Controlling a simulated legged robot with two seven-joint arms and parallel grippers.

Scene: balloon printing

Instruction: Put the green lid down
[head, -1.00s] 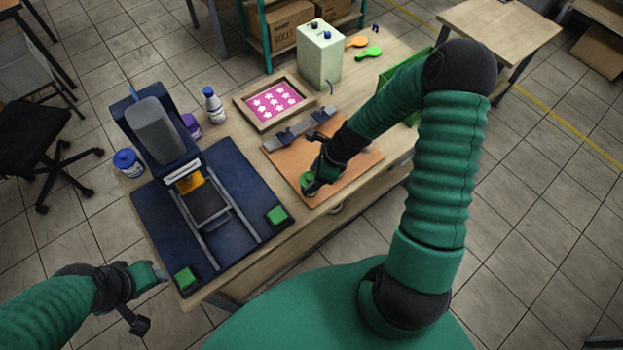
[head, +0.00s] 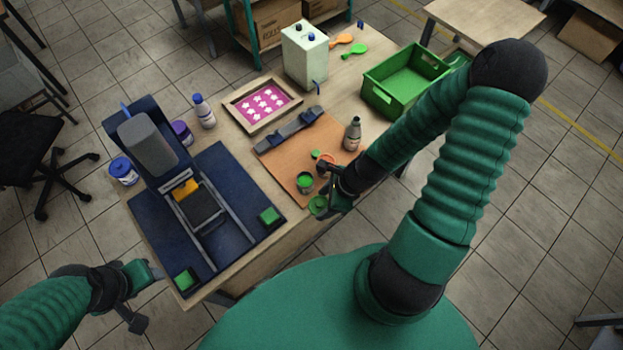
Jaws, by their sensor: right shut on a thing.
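A green lid (head: 318,206) is at the front edge of the brown board (head: 275,160). My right gripper (head: 327,196) is shut on it; the fingers partly cover it. Just left of and behind the lid stands a small round jar with green on top (head: 305,183). Behind it are an orange-topped jar (head: 325,160), partly covered by the gripper, and a smaller green round piece (head: 315,154). I cannot tell whether the lid touches the surface. My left gripper (head: 148,297) is off the table's front left corner, away from these things; its jaw opening is unclear.
A grey bottle (head: 352,134) stands on the board near my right forearm. A green crate (head: 405,82) is behind it. A framed pink star screen (head: 263,102) lies behind the board, and the blue press (head: 230,185) fills the left.

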